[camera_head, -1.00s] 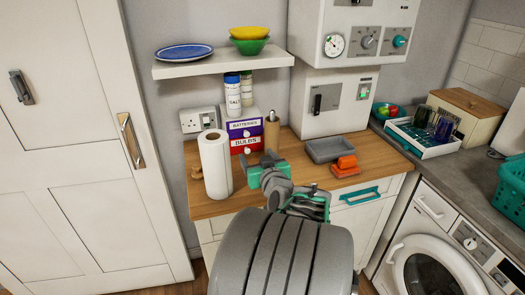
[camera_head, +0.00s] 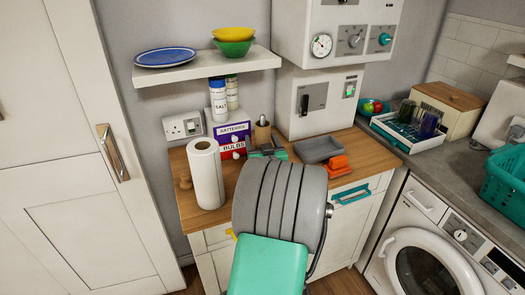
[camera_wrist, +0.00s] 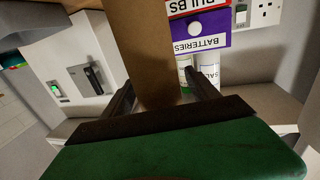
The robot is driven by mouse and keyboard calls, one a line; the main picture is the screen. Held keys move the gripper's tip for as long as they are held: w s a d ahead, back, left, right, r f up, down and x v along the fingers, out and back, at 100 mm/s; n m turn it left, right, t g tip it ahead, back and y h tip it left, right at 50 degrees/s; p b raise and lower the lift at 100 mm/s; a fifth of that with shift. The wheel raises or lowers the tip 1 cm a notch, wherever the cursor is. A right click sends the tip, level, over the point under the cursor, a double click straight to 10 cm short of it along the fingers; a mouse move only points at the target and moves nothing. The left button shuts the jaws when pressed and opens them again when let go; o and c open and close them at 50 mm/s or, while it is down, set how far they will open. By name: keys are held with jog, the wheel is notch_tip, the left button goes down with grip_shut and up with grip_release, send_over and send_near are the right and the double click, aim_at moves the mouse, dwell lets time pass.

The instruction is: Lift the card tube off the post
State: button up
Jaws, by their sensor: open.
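In the wrist view the tube (camera_wrist: 147,45) is large and reaches down between the two dark fingers. My gripper (camera_wrist: 160,80) is open, with one finger on each side of the tube; the right finger shows a gap, and I cannot tell whether the left one touches. In the head view my gripper (camera_head: 266,151) is at the tube's lower part, and my arm hides the tube's base.
A paper towel roll (camera_head: 206,174) stands left of the tube. Purple and red drawers (camera_head: 231,138) are close behind it on the left. A grey tray (camera_head: 318,149) and an orange object (camera_head: 338,164) lie to the right. A shelf (camera_head: 207,66) overhangs the back left.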

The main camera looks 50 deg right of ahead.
jog(key=shift+c, duration=0.3)
jog(key=c, duration=1.3)
